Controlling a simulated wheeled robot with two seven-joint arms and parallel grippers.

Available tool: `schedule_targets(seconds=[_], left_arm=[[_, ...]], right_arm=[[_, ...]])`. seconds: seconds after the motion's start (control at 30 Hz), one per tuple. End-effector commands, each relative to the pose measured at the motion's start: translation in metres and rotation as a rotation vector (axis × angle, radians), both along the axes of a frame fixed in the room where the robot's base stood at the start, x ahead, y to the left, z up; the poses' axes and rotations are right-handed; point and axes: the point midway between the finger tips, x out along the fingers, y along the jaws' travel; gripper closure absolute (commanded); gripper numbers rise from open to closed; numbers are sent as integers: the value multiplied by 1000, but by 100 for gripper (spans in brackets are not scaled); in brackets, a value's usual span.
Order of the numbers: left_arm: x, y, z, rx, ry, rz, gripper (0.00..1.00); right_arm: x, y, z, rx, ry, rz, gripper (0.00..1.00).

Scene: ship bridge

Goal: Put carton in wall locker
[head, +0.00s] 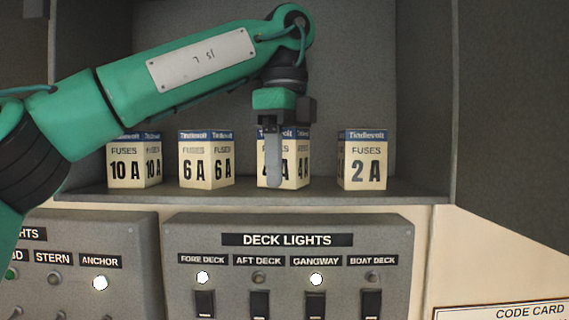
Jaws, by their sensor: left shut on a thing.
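The wall locker (425,193) is a grey open recess with a shelf. Cream and blue fuse cartons stand upright in a row on it: 10 A (124,168), 6 A (194,168), one partly hidden reading 4 A (303,170), and 2 A (366,170). My left arm reaches in from the left, and my left gripper (273,172) points down at the 4 A carton. It is shut on that carton, with one finger across its front. The other finger is hidden. My right gripper is not in view.
An open grey locker door (510,110) hangs on the right. Below the shelf are a deck lights panel (290,222) with switches and lamps, and another panel (85,225) at left. A code card (510,313) is at lower right. Free shelf room lies between cartons.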

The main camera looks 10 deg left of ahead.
Motion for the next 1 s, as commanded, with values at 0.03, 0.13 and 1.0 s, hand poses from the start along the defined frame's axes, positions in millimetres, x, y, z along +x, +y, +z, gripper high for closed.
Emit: schedule_targets(seconds=[0.03,0.13,1.0], left_arm=[[0,0,-3,-1,0,0,78],[0,0,-3,0,0,0,36],[0,-1,38,4,2,3,24]], right_arm=[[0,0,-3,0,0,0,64],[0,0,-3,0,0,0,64],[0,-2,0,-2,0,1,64]])
